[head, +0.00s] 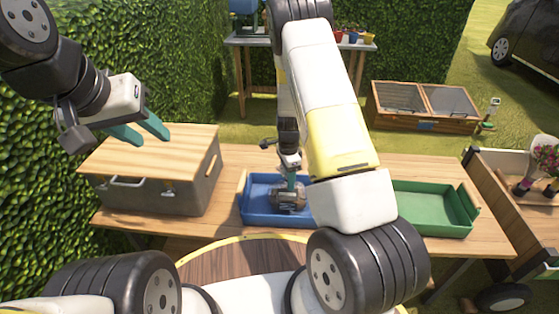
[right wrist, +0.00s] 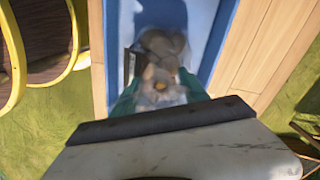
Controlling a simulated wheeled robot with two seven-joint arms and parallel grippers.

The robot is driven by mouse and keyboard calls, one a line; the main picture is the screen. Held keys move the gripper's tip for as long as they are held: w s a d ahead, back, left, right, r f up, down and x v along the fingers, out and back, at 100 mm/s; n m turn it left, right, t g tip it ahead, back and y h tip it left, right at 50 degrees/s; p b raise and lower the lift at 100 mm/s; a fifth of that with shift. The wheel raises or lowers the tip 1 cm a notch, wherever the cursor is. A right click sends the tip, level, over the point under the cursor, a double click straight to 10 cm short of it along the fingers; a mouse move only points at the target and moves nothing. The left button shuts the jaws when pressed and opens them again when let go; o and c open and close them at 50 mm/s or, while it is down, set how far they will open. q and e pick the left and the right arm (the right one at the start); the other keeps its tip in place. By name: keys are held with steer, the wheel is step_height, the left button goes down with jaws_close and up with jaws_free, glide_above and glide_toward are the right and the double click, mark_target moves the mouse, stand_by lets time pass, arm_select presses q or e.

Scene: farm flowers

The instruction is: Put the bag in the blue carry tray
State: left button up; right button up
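The blue carry tray (head: 256,205) sits on the wooden table, and its blue wall also shows in the right wrist view (right wrist: 112,35). A small brown-grey bag (head: 287,198) is inside the tray's outline, below my right gripper (head: 291,180). In the right wrist view the blurred bag (right wrist: 163,45) has its gathered top between the teal fingers of my right gripper (right wrist: 160,92), which look shut on it. I cannot tell whether the bag touches the tray floor. My left gripper (head: 140,133) is open and empty above the wooden-lidded box.
The grey box with a wooden lid (head: 150,155) stands left of the blue tray. A green tray (head: 430,207) is on the right, partly hidden by my right arm. A wooden cart (head: 510,200) with flowers stands beside the table on the right. A hedge lies behind.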

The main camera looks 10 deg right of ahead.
steer(key=shift+r, duration=0.1)
step_height(320, 180, up, 12)
steer(key=s+a+r+n+t+y, duration=0.15)
steer(key=s+r+n, duration=0.25)
steer(key=r, duration=0.7)
steer(key=s+r+n+t, duration=0.2)
steer(key=s+r+n, duration=0.4)
steer(key=s+r, duration=0.2)
steer(key=s+r+n+t, duration=0.2)
steer(key=s+r+n, duration=0.5)
steer(key=s, duration=0.6)
steer(key=shift+a+r+t+y, duration=0.35)
steer(key=shift+a+r, duration=0.1)
steer(key=shift+r, duration=0.5)
steer(key=shift+s, duration=0.1)
